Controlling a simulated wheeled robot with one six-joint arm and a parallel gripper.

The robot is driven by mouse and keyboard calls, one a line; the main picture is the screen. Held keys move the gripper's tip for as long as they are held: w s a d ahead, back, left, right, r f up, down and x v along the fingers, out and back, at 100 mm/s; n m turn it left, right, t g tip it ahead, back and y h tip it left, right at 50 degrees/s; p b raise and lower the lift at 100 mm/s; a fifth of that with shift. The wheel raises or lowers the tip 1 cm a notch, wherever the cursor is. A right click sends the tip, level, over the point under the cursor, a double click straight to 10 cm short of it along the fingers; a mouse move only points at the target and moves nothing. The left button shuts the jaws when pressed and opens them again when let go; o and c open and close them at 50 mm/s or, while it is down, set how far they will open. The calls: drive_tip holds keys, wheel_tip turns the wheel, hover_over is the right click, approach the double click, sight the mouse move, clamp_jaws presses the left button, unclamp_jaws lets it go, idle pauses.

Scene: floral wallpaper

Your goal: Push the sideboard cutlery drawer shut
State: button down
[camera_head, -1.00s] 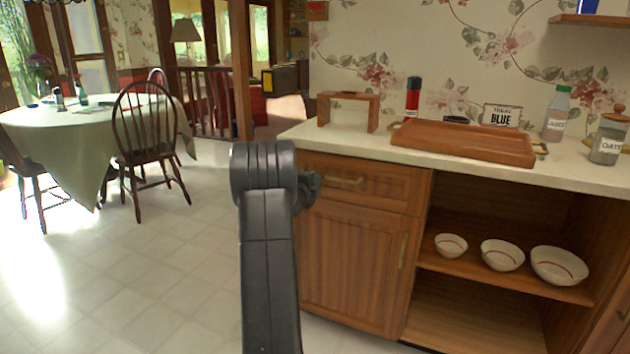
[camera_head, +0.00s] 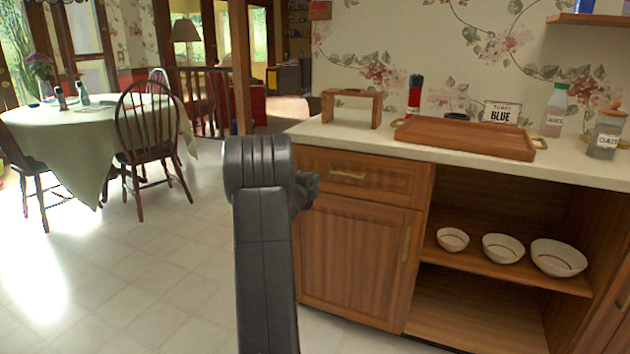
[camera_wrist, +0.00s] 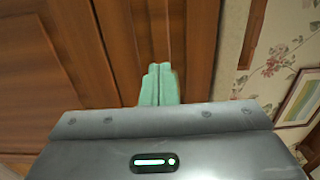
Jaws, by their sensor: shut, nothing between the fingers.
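The sideboard's drawer (camera_head: 390,181) is the wooden front with a brass bar handle (camera_head: 348,174), just under the counter. It looks about flush with the cabinet, with no open gap visible; its left part is hidden behind my arm. I cannot tell whether the fingertips touch the wood.
A wooden tray (camera_head: 465,138) and a wooden open-frame box (camera_head: 351,108) stand on the cream counter (camera_head: 385,145). Below, an open shelf (camera_head: 500,270) holds bowls. A cabinet door (camera_head: 355,260) is under the drawer. Tiled floor (camera_head: 150,290) is clear at left.

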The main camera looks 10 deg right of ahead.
drive_tip(key=v, duration=0.8)
drive_tip(key=shift+s+p, duration=0.15)
drive_tip(key=shift+p, duration=0.3)
drive_tip(key=shift+f, duration=0.15)
